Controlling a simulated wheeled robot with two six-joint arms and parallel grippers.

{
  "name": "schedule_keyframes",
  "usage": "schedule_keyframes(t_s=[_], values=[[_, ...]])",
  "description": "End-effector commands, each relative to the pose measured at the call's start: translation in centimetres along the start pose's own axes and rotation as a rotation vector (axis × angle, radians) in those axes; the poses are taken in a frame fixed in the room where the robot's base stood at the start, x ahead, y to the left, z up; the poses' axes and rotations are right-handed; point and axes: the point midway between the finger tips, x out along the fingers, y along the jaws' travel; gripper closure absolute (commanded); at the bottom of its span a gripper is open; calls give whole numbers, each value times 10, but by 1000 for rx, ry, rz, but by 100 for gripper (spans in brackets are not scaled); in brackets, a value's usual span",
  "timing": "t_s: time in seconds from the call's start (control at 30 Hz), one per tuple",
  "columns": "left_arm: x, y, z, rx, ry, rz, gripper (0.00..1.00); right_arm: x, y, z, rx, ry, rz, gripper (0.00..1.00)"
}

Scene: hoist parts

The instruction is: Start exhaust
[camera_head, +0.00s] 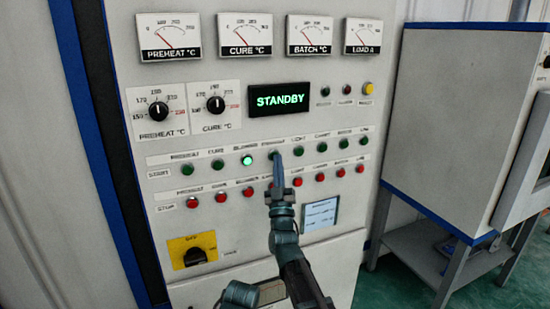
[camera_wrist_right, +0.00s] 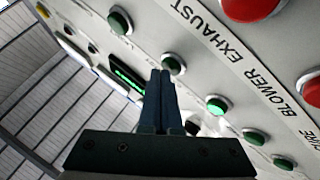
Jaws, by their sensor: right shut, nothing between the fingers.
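The start button for EXHAUST (camera_head: 273,154) is a green button in the START row of the grey control panel, partly hidden by my fingertips. In the right wrist view this button (camera_wrist_right: 174,64) looks dark green and unlit. My right gripper (camera_head: 277,163) is shut and empty, its fingertips close at the button; I cannot tell whether they touch. The closed fingers show also in the right wrist view (camera_wrist_right: 160,76), the tips just beside the button. The BLOWER start button (camera_head: 246,160) to its left glows bright green. My left gripper is not clearly in view.
A row of red STOP buttons (camera_head: 247,190) lies below the green row. The display (camera_head: 278,99) reads STANDBY, with two knobs (camera_head: 159,111) to its left and gauges above. A yellow-plated switch (camera_head: 194,256) is at lower left. A grey cabinet (camera_head: 450,110) stands right.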

Motion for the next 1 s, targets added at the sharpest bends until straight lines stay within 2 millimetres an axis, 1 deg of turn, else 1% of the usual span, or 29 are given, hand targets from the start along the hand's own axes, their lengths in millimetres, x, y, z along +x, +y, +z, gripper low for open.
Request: schedule_keyframes(t_s=[0.57,1.0], values=[[0,0,0,0,0,0,43,2,-2,2,0,0,0,100],[0,0,0,0,0,0,43,-10,7,-7,0,0,0,100]])
